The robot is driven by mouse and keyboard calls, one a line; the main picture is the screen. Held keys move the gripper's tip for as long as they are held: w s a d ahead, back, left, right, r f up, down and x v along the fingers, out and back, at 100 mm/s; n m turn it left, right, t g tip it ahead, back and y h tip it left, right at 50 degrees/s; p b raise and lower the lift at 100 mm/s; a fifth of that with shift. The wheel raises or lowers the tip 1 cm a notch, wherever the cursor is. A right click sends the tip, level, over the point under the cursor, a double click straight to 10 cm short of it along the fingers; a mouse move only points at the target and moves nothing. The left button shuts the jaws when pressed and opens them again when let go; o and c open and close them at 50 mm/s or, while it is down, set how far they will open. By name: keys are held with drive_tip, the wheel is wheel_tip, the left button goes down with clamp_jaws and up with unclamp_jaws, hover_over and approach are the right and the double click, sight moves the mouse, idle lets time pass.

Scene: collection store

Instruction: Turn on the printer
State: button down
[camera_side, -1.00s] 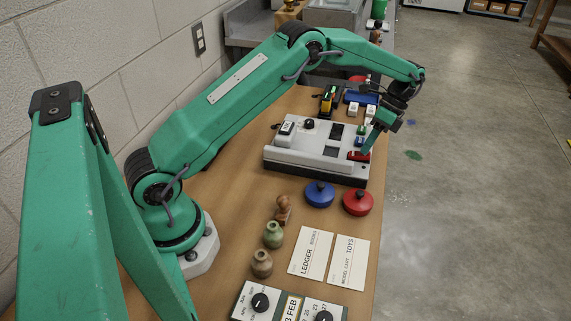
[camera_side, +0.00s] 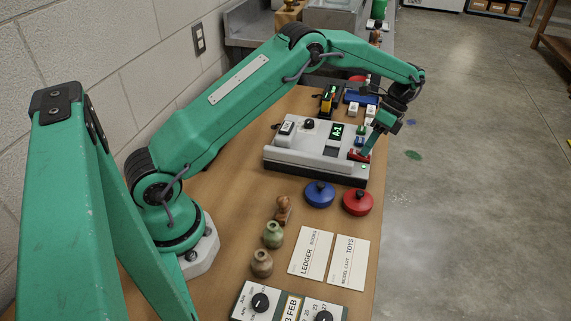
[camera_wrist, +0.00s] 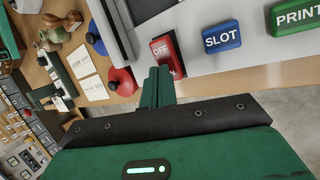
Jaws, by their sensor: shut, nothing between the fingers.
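The printer (camera_side: 300,160) is a white and grey box on the wooden bench in the side view. Its small screen (camera_side: 337,132) glows green with characters like "A-1". A red rocker switch (camera_side: 357,156) sits at its right end and looks tilted. In the wrist view the red switch (camera_wrist: 163,58) shows the word OFF, beside a blue SLOT button (camera_wrist: 222,37) and a green PRINT button (camera_wrist: 297,16). My gripper (camera_side: 366,150) is shut and empty, its tip right at the red switch. I cannot tell whether it touches. The closed fingers also show in the wrist view (camera_wrist: 158,80).
A blue round pad (camera_side: 319,195) and a red one (camera_side: 357,203) lie in front of the printer, with two cards (camera_side: 311,251), small pots (camera_side: 273,235) and a date dial block (camera_side: 258,302) nearer. The bench edge is close on the right.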

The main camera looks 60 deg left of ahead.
drive_tip(key=shift+r, duration=0.1)
drive_tip(key=shift+s+a+r, duration=0.1)
drive_tip(key=shift+r, duration=0.65)
drive_tip(key=shift+r, duration=0.15)
drive_tip(key=shift+s+a+r, duration=0.1)
drive_tip(key=shift+r, duration=0.7)
drive_tip(key=shift+s+a+r, duration=0.15)
drive_tip(key=shift+r, duration=0.6)
drive_tip(key=shift+s+a+r, duration=0.1)
drive_tip(key=shift+r, duration=0.7)
